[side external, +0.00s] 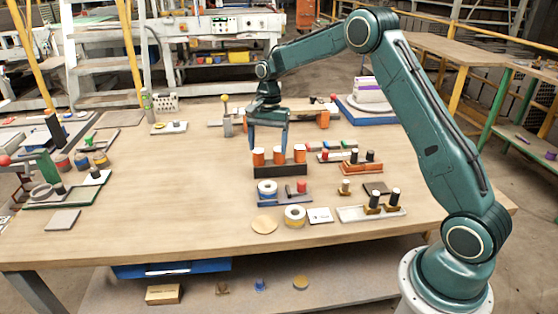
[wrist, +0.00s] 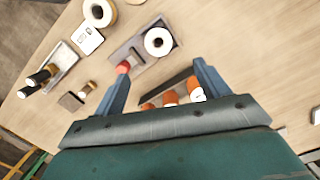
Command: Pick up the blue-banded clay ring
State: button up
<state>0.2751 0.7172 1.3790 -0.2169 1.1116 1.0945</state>
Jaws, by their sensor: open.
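The blue-banded ring (side external: 267,188) is pale on top with a dark centre hole and a blue band around its side. It sits at the left end of a grey-blue tray (side external: 298,200). In the wrist view the ring (wrist: 158,41) shows from above, beyond my fingertips; its band is not clear there. My gripper (side external: 268,149) is open and empty, fingers pointing down, above or just behind a dark block with orange cylinders.
The dark block (side external: 280,169) holds upright orange cylinders (side external: 279,155). A second ring with a yellowish band (side external: 295,215) stands in front of the tray, beside a tan disc (side external: 264,225) and a white card (side external: 320,215). A red piece (side external: 302,186) shares the tray. The table's left middle is clear.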

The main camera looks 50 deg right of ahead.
send_over(268, 182)
notch_tip(268, 182, down, 7)
jog(key=shift+s+a+f, duration=0.2)
jog(key=shift+s+a, duration=0.05)
jog(key=shift+a, duration=0.05)
jog(key=shift+s+a+f, duration=0.15)
jog(key=shift+a+f, duration=0.05)
jog(key=shift+f, duration=1.1)
jog(key=shift+s+a+f, duration=0.1)
jog(key=shift+a+f, duration=0.05)
jog(key=shift+f, duration=1.1)
jog(key=c, duration=1.1)
jog(key=shift+r, duration=0.15)
notch_tip(268, 182, up, 20)
jog(key=shift+f, duration=0.1)
